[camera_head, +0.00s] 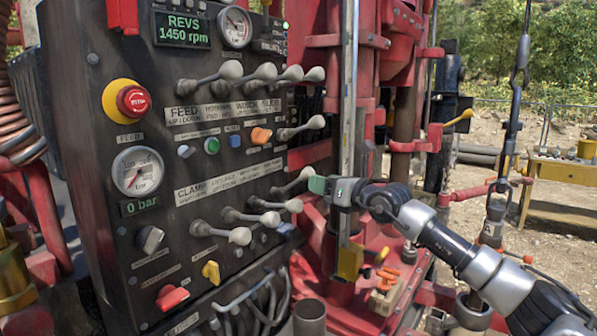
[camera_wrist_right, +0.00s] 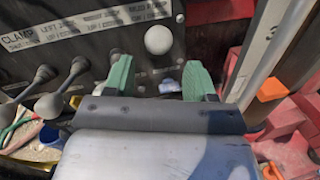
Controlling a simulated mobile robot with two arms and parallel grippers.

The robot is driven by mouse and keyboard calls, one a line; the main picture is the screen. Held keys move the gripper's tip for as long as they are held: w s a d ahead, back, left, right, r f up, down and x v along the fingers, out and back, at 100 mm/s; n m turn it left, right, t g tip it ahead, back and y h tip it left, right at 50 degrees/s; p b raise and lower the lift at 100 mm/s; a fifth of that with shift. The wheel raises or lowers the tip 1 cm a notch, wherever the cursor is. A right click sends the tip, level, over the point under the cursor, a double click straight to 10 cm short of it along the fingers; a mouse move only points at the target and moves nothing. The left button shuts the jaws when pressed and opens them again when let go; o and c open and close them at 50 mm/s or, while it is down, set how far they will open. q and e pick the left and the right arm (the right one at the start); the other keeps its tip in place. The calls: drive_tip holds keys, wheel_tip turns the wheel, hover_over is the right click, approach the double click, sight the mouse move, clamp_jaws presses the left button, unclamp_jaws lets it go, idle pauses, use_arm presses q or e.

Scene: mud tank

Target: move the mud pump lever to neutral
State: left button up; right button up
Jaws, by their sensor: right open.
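The lever nearest my right gripper (camera_head: 318,185) is the rightmost of the lower row on the dark control panel. It has a pale round knob (camera_head: 306,173) and appears to be the mud pump lever, though its label is hard to read. In the right wrist view its knob (camera_wrist_right: 158,40) is straight ahead, centred between my two green fingertips (camera_wrist_right: 158,80) and beyond them. The fingers are apart with nothing between them. In the head view the fingertips are just right of the knob; I cannot tell whether they touch it. My left gripper is not in view.
Neighbouring lower-row levers (camera_wrist_right: 46,105) stand close to the left. Upper levers (camera_head: 292,75) and a red emergency stop button (camera_head: 133,101) are on the panel. A vertical metal rail (camera_head: 349,110) and red rig frame stand close to the right of the panel.

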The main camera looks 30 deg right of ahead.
sight(302, 178)
drive_tip(key=p+x, duration=0.1)
drive_tip(key=x, duration=0.6)
drive_tip(key=shift+w+a+p, duration=0.1)
drive_tip(key=shift+p, duration=0.25)
drive_tip(key=shift+f, duration=0.1)
